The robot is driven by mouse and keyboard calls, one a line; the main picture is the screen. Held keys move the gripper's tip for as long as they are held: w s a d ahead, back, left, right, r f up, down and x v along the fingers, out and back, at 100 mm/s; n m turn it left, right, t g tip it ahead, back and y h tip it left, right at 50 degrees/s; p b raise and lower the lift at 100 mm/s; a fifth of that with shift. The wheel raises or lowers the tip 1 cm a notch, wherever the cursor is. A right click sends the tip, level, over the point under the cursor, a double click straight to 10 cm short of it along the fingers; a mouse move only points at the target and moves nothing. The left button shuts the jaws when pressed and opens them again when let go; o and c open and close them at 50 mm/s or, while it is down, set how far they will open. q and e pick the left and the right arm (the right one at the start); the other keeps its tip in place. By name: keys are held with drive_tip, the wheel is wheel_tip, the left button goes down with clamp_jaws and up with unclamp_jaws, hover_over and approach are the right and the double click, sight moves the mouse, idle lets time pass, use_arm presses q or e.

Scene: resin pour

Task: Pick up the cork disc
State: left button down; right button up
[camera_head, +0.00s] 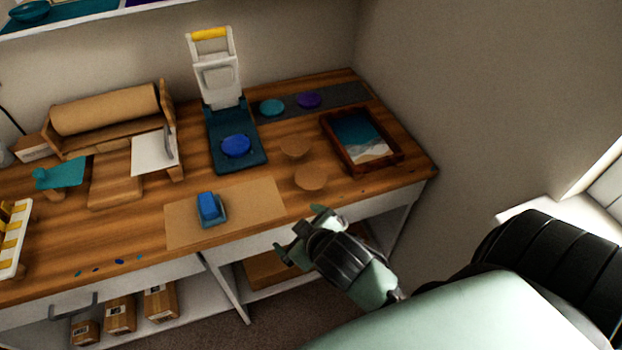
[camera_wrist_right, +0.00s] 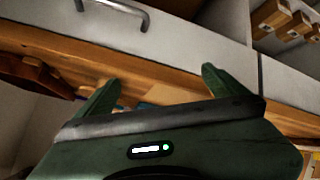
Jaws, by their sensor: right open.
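Two round tan cork discs lie flat on the wooden workbench in the head view. One cork disc (camera_head: 311,177) is nearer the front edge; the other cork disc (camera_head: 295,147) lies just behind it. My right gripper (camera_head: 297,229) is open and empty, in front of the bench's front edge, nearer the camera than the discs and apart from them. In the right wrist view its two fingers (camera_wrist_right: 158,88) are spread, with the bench edge behind them. I cannot make out a cork disc clearly in that view. My left gripper is not in view.
A wood-framed tray (camera_head: 328,136) stands right of the discs. A press (camera_head: 222,164) with a blue disc (camera_head: 236,146) stands left. A blue block (camera_head: 209,207) sits on a tan mat (camera_head: 262,203). Teal (camera_head: 271,107) and purple (camera_head: 309,100) discs lie on a grey strip behind.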

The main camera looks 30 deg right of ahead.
drive_tip(key=w+a+r+n+t+y, duration=0.1)
drive_tip(key=w+a+r+n+t, duration=0.2)
drive_tip(key=w+r, duration=0.45)
drive_tip(key=w+a+r+n+t+y, duration=0.25)
drive_tip(key=w+r+t, duration=0.25)
drive_tip(key=r, duration=0.5)
drive_tip(key=s+a+r+n+g+y, duration=0.1)
drive_tip(key=a+r+n+g+y, duration=0.3)
drive_tip(key=a+n+y, duration=0.5)
drive_tip(key=s+a+r+n+g+y, duration=0.15)
drive_tip(key=a+r+n+y, duration=0.4)
drive_tip(key=n, duration=0.65)
drive_tip(key=n+g+h, duration=0.9)
drive_tip(key=g+h, duration=0.3)
drive_tip(key=h, duration=0.5)
hover_over(310, 176)
wheel_tip(310, 176, down, 16)
wheel_tip(310, 176, down, 7)
drive_tip(key=shift+s+r+p, duration=0.1)
drive_tip(key=shift+p, duration=0.85)
drive_tip(key=shift+f, duration=0.45)
